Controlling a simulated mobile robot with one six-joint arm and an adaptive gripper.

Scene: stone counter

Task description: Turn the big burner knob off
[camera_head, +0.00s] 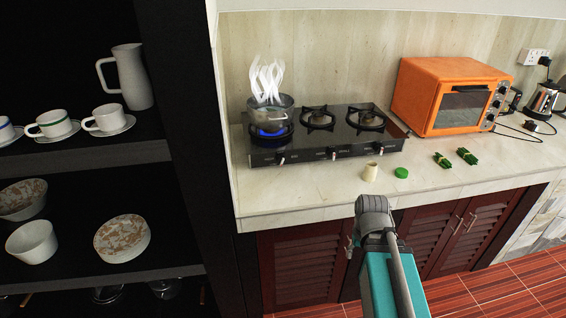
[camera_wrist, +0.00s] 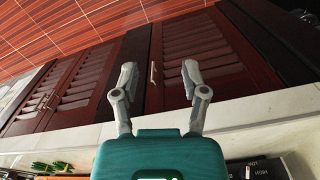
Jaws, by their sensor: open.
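A black gas stove (camera_head: 352,143) sits on the stone counter in the head view. Its left burner (camera_head: 268,131) has a blue flame under a steaming pot (camera_head: 270,110). The front panel carries a left knob (camera_head: 282,160), a middle knob (camera_head: 333,154) and a right knob (camera_head: 380,149). Which one is the big burner knob is not marked legibly. My gripper (camera_wrist: 159,72) is open and empty in the wrist view, in front of the cabinet doors and apart from the stove. The stove's panel (camera_wrist: 257,168) shows partly at that view's lower right.
Green bundles (camera_head: 443,160) and an orange oven (camera_head: 450,95) are to the right. A dark shelf (camera_head: 85,155) with crockery stands at left. The counter's front edge (camera_head: 300,217) is clear.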

